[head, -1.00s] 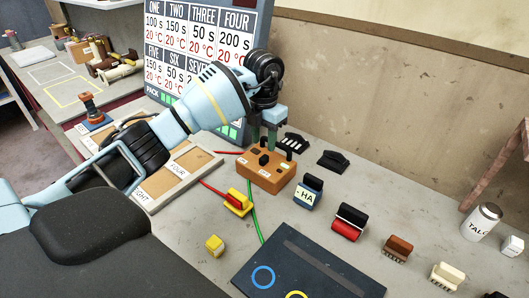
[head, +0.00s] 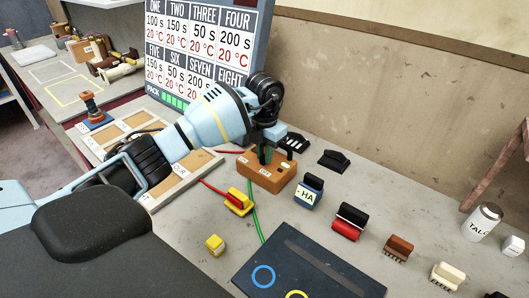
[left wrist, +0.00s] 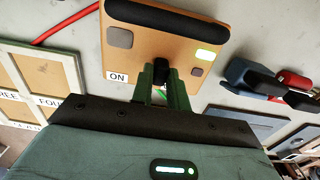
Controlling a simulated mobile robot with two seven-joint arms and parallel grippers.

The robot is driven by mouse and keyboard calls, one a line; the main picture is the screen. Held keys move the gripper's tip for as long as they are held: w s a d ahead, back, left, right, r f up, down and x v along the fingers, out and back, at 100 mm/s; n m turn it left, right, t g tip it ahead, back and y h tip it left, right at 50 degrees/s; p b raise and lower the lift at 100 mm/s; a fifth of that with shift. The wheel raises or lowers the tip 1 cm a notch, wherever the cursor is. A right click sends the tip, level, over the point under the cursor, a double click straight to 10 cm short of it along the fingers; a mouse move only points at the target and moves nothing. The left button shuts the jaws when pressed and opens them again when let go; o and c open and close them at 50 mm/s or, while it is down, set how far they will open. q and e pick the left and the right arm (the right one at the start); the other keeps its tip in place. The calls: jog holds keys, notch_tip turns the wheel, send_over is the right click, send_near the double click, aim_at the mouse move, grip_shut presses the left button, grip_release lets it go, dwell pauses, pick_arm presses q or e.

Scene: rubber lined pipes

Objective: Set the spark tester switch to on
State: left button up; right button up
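The spark tester is an orange-brown box (head: 267,177) on the table; it also shows in the left wrist view (left wrist: 125,55). Its black switch knob (left wrist: 162,74) is between my left fingertips, to the right of the "ON" label (left wrist: 117,77) in the left wrist view. My left gripper (head: 265,154) reaches down over the box, and its green fingers (left wrist: 163,88) are close together on both sides of the knob, apparently touching it. The knob's lower part is partly hidden. My right gripper is out of view.
A yellow-red clip block (head: 238,202), a blue "-HA" block (head: 309,192) and a red-black block (head: 349,222) stand near the tester. Red and green cables lie beside it. The timing board (head: 205,45) rises behind my arm. A dark mat (head: 310,268) lies in front.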

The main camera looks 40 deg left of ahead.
aim_at(256, 158)
pick_arm(q)
grip_shut()
jog(key=shift+w+a, duration=0.1)
jog(key=shift+a, duration=1.65)
jog(key=o, duration=0.8)
grip_release()
jog(key=shift+c, duration=0.2)
jog(key=shift+r, duration=0.1)
